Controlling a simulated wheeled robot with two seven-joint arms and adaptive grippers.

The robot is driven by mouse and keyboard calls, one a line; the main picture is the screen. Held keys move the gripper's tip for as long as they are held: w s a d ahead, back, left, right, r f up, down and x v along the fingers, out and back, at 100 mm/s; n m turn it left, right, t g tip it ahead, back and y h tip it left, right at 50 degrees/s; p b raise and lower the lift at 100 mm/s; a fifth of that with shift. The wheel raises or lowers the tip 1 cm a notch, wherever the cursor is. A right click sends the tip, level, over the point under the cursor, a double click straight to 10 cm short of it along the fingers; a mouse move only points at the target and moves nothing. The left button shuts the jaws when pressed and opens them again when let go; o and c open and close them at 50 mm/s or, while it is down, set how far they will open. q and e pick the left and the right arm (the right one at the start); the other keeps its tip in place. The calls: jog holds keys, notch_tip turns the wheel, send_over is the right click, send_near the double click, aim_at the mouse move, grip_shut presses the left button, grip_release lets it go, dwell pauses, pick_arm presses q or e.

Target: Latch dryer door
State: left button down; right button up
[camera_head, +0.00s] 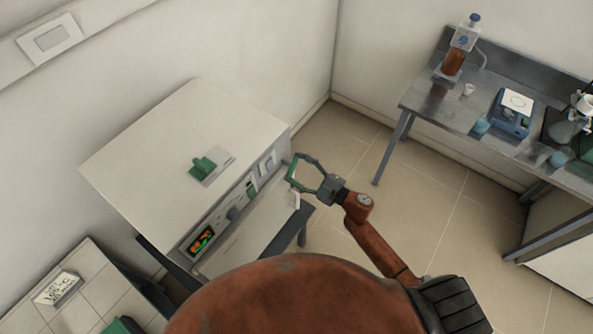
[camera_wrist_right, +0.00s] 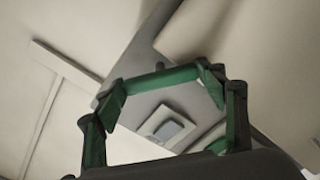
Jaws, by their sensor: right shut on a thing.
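The dryer is the pale box (camera_head: 185,150) at left centre in the head view, with a lit display and controls on its front panel (camera_head: 225,215). Its door (camera_head: 245,238) is below that panel; I cannot tell whether it is fully shut. My right gripper (camera_head: 293,171) is at the dryer's front right corner. Whether the bar belongs to the door latch is unclear. My left gripper is out of view.
A green item (camera_head: 203,166) lies on the dryer top. A grey bench (camera_head: 425,95) with a dispenser bottle (camera_head: 456,58) and a blue device (camera_head: 511,113) stands at right. The floor between is clear.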

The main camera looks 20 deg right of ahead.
jog(key=shift+f+n+b, duration=0.1)
jog(key=shift+n+b, duration=1.9)
jog(key=shift+n, duration=1.6)
jog(key=o, duration=1.2)
jog(key=shift+c, duration=0.2)
jog(key=v, duration=1.2)
